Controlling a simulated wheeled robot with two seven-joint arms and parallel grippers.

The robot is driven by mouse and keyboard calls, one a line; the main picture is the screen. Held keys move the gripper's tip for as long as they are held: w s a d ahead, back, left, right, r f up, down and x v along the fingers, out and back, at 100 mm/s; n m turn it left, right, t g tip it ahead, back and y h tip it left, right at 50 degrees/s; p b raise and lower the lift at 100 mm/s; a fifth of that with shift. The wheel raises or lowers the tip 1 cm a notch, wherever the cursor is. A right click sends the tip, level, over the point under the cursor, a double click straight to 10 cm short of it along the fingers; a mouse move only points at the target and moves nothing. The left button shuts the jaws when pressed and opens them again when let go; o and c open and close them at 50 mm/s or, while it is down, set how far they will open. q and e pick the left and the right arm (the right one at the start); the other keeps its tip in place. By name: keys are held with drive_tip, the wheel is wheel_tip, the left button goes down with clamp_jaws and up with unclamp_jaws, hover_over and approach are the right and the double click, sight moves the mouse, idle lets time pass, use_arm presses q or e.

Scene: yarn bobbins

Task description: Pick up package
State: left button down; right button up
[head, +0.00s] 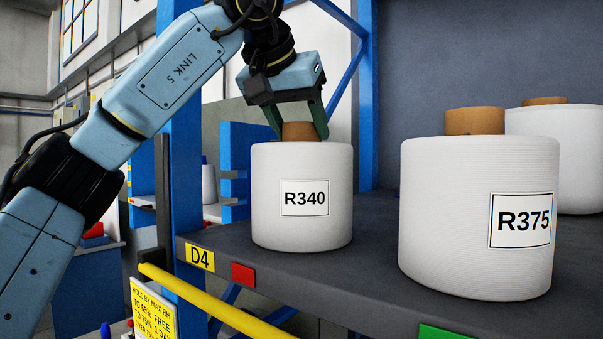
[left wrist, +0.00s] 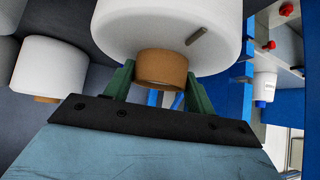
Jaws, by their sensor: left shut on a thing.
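A white yarn bobbin labelled R340 (head: 302,225) stands upright at the left end of the dark grey shelf (head: 375,285). Its brown core (head: 298,131) sticks up from the top. My left gripper (head: 297,136) comes down from above, its green fingers on either side of the core and shut on it. In the left wrist view the core (left wrist: 162,70) sits between the two fingers (left wrist: 160,88), with the white yarn body beyond it. I cannot tell whether the bobbin is clear of the shelf. My right gripper is in neither view.
A bobbin labelled R375 (head: 460,225) stands to the right, with another white bobbin (head: 565,155) behind it. A blue upright (head: 181,150) rises behind my left arm. A yellow rail (head: 215,306) runs below the shelf's front edge, near a D4 tag (head: 200,257).

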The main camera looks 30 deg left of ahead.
use_arm(q)
drive_tip(key=shift+r+p, duration=0.3)
drive_tip(key=shift+r, duration=4.8)
